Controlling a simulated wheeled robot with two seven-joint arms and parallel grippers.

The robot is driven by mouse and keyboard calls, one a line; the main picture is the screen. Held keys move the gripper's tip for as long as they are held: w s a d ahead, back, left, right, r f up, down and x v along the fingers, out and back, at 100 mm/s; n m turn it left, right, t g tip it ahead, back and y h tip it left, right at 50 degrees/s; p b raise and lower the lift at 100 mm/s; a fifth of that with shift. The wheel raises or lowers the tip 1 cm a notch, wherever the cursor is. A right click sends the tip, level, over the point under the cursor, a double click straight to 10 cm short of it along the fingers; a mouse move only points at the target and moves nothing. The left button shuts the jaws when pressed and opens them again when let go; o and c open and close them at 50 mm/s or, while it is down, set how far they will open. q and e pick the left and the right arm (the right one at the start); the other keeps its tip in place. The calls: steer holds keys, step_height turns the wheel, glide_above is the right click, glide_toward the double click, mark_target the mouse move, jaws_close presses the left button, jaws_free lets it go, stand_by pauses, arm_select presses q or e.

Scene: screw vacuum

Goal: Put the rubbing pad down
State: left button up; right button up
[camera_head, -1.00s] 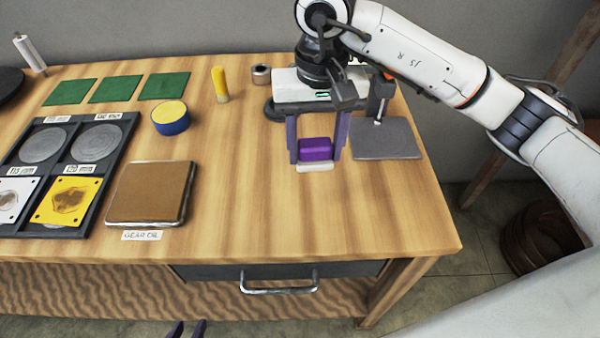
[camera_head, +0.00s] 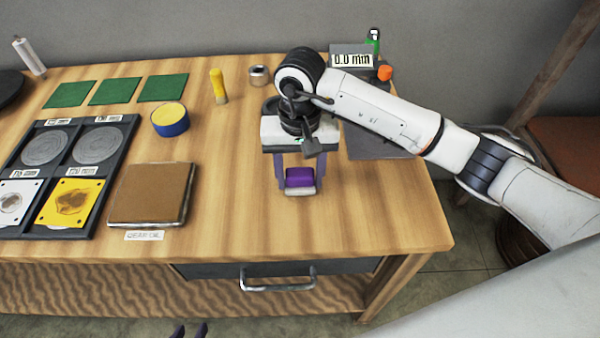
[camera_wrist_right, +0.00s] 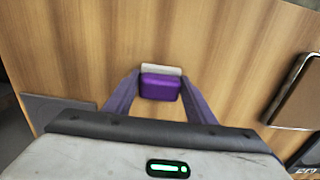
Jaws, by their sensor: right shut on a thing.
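The rubbing pad (camera_head: 299,179) is a small purple block with a pale underside. It is between the fingers of my right gripper (camera_head: 297,178), which is shut on it over the right half of the table. In the right wrist view the pad (camera_wrist_right: 160,86) sits between the purple fingertips (camera_wrist_right: 161,84), pale edge facing away. I cannot tell whether its underside touches the wood. My left gripper (camera_head: 188,331) shows only as two dark fingertips at the bottom edge, apart with nothing seen between them.
A brown square pad in a metal frame (camera_head: 151,195) lies to the left, next to a black tray (camera_head: 98,190) of discs and plates. A blue-yellow tin (camera_head: 170,120) and yellow tube (camera_head: 218,86) stand behind. A 0.0 mm display (camera_head: 352,60) is at the back right. Wood left of the pad is clear.

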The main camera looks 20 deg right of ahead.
mark_target(300, 174)
steer(key=shift+f+b, duration=0.25)
steer(key=shift+b, duration=0.1)
steer(key=o, duration=0.9)
steer(key=shift+r, duration=0.1)
arm_select(q)
steer(key=shift+s+f, duration=0.35)
steer(key=shift+f, duration=0.05)
arm_select(e)
steer(key=shift+o, duration=0.2)
steer(key=shift+r+p, duration=0.3)
steer(key=shift+p, duration=0.15)
steer(key=shift+r, duration=0.35)
arm_select(q)
steer(key=shift+f+b, duration=0.45)
steer(key=shift+b, duration=0.35)
arm_select(e)
step_height(300, 174, up, 11)
